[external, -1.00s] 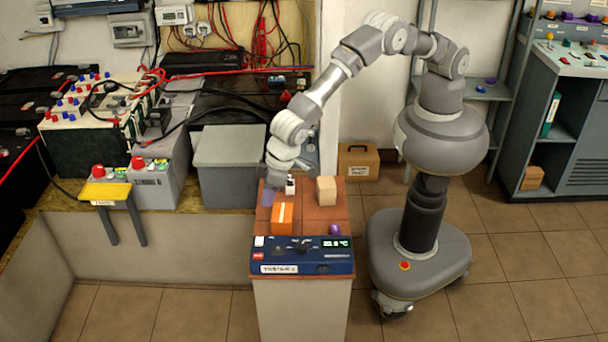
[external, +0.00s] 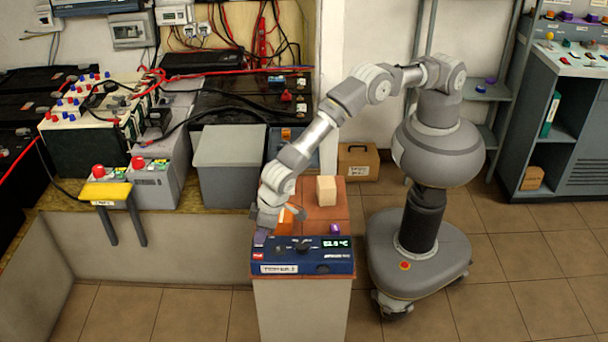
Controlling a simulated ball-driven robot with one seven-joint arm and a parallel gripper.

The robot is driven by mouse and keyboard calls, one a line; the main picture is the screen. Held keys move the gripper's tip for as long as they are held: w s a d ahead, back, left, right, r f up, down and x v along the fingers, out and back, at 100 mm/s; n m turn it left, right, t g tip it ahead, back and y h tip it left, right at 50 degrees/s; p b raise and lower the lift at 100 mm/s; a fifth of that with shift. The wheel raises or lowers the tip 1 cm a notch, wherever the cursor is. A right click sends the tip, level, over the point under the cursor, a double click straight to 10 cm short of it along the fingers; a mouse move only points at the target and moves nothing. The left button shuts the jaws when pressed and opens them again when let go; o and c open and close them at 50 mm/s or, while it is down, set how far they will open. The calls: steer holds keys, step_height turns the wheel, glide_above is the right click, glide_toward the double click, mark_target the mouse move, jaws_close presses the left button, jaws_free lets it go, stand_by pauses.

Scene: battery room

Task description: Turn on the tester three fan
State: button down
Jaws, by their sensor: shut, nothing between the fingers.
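A dark knob (external: 303,247) sits mid-panel, a lit display (external: 336,243) is at the right, and a small red control (external: 257,257) is at the left. My gripper (external: 261,238) is shut and empty, pointing down at the panel's upper left corner. It covers the white control there. I cannot tell whether it touches. Which control is the fan's is unclear.
On the pedestal top, an orange block (external: 284,227) is partly hidden behind my gripper. A beige block (external: 326,191) stands behind and a small purple object (external: 334,228) lies at the right. A grey box (external: 228,168) and batteries stand to the left.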

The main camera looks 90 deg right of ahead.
steer(key=shift+f, duration=0.1)
steer(key=shift+a+f+b, duration=0.1)
steer(key=shift+f+b, duration=0.2)
steer(key=shift+b, duration=0.25)
steer(key=shift+r, duration=0.2)
steer(key=shift+d+p, duration=0.25)
steer(key=shift+p, duration=0.1)
steer(key=shift+d+r+p, duration=0.15)
steer(key=shift+d+p, duration=0.15)
steer(key=shift+d, duration=0.35)
